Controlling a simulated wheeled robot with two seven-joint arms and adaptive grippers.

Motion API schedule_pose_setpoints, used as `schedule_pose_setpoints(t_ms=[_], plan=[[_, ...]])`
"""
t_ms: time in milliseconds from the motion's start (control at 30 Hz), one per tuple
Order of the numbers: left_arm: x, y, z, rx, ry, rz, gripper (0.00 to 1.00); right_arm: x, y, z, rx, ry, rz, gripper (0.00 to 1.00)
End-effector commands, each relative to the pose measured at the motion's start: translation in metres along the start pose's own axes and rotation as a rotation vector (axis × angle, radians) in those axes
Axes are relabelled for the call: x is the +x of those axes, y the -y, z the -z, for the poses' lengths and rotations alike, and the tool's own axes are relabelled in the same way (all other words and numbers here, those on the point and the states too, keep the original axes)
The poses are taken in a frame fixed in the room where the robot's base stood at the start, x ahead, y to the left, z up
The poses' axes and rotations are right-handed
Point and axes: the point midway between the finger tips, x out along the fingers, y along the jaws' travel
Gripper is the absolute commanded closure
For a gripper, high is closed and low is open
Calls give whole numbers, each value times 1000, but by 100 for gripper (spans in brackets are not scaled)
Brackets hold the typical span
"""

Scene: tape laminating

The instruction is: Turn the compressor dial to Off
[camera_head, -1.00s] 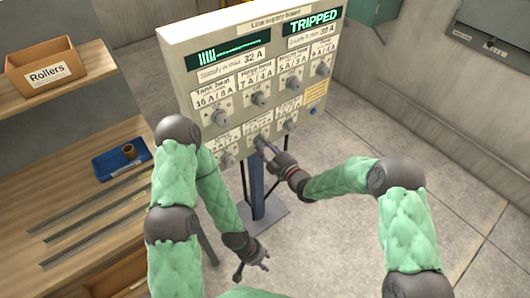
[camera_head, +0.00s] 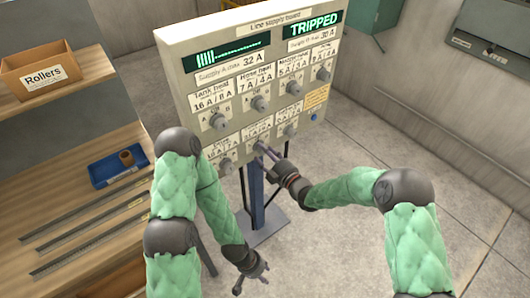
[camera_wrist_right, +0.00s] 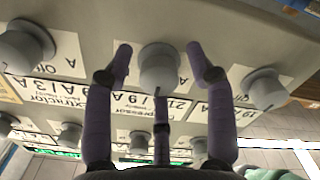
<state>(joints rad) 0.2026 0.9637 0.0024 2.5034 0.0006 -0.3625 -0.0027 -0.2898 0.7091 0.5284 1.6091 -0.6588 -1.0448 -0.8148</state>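The compressor dial (camera_wrist_right: 160,68) is a grey knob in the middle of the right wrist view, on a white label that appears upside down. A dark mark on the knob points toward the bottom of that view. In the head view the dial (camera_head: 259,146) is in the panel's lower row, partly covered. My right gripper (camera_head: 265,152) is at the dial; in the wrist view its purple fingers (camera_wrist_right: 160,62) are open, one on each side of the knob, with gaps visible. My left gripper (camera_head: 252,281) is open and empty, low in front of the panel.
The line supply board (camera_head: 180,75) carries several other dials, one (camera_wrist_right: 265,90) close beside my right fingers and another (camera_wrist_right: 25,45) on the other side. Its display (camera_head: 312,25) reads TRIPPED. A shelf with a Rollers box (camera_head: 45,75) and blue tray (camera_head: 118,165) stands left.

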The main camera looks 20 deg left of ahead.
Motion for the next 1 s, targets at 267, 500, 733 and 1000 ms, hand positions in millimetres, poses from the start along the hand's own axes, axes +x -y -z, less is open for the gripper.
schedule_pose_setpoints(t_ms=[267, 500, 733, 1000], plan=[[0, 0, 0, 0, 0, 0, 60, 1, -4, 3, -4, -6, -6, 40], [0, 0, 0, 0, 0, 0, 60, -17, -5, 2, -5, -5, -9, 40], [0, 0, 0, 0, 0, 0, 60, -62, -5, 1, -3, -3, -8, 40], [0, 0, 0, 0, 0, 0, 60, -106, -3, 1, -3, -3, -7, 40]])
